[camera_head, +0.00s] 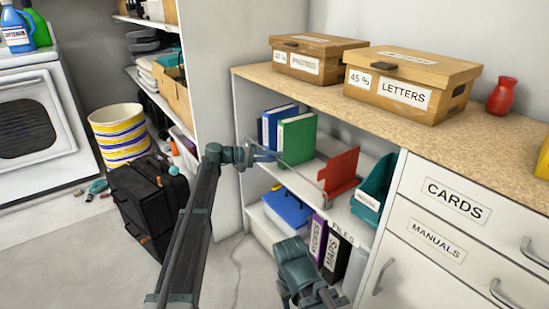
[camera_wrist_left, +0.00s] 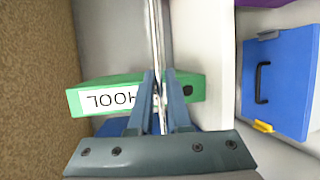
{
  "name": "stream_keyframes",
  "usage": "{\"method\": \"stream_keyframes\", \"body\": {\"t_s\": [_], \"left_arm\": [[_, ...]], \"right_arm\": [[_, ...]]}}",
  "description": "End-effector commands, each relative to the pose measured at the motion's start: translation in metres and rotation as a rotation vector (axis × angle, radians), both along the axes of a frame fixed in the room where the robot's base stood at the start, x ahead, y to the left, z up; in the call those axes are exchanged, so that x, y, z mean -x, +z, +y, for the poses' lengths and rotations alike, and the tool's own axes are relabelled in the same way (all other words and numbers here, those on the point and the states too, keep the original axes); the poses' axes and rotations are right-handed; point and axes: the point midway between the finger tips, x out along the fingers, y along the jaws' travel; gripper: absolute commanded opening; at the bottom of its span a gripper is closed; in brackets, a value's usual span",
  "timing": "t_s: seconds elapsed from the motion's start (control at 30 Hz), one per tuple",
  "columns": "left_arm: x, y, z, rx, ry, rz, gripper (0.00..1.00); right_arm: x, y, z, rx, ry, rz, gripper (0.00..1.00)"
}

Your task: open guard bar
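The guard bar (camera_head: 303,179) is a thin grey metal rod running across the front of the upper shelf of the open cabinet, below the wooden top. In the left wrist view the bar (camera_wrist_left: 154,30) runs up the picture and passes between my fingertips. My left gripper (camera_head: 265,155) is at the bar's left part, in front of the green binder. In the left wrist view its fingers (camera_wrist_left: 160,75) are close together on both sides of the bar, appearing shut on it. Parts of my right arm show at the bottom centre; its fingers are not clear.
A green binder (camera_head: 297,139) stands behind the bar; a red divider (camera_head: 341,170) and a teal file holder (camera_head: 374,188) are farther right. A blue case (camera_head: 288,208) lies on the lower shelf. White drawers (camera_head: 445,200) are at right. A black bag (camera_head: 145,195) stands on the floor.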

Motion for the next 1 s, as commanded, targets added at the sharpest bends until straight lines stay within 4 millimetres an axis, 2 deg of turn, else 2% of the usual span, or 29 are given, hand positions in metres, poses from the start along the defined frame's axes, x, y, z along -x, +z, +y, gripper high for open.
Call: {"method": "stream_keyframes", "body": {"t_s": [0.03, 0.07, 0.37, 0.53, 0.67, 1.0], "left_arm": [[0.000, 0.000, 0.000, 0.000, 0.000, 0.000, 0.05], [0.000, 0.000, 0.000, 0.000, 0.000, 0.000, 0.00], [0.000, 0.000, 0.000, 0.000, 0.000, 0.000, 0.00], [0.001, -0.003, 0.002, 0.020, 0.000, -0.013, 0.00], [0.004, -0.007, 0.005, 0.065, 0.000, -0.046, 0.00], [0.012, -0.013, 0.017, 0.265, 0.001, -0.193, 0.00]], "right_arm": [[0.000, 0.000, 0.000, 0.000, 0.000, 0.000, 0.50], [0.000, 0.000, 0.000, 0.000, 0.000, 0.000, 0.50], [0.000, 0.000, 0.000, 0.000, 0.000, 0.000, 0.50], [0.000, -0.008, 0.000, 0.000, -0.001, 0.000, 0.50], [0.000, -0.023, 0.000, 0.000, -0.004, 0.000, 0.50], [0.000, -0.080, 0.000, 0.000, -0.015, -0.003, 0.50]]}}
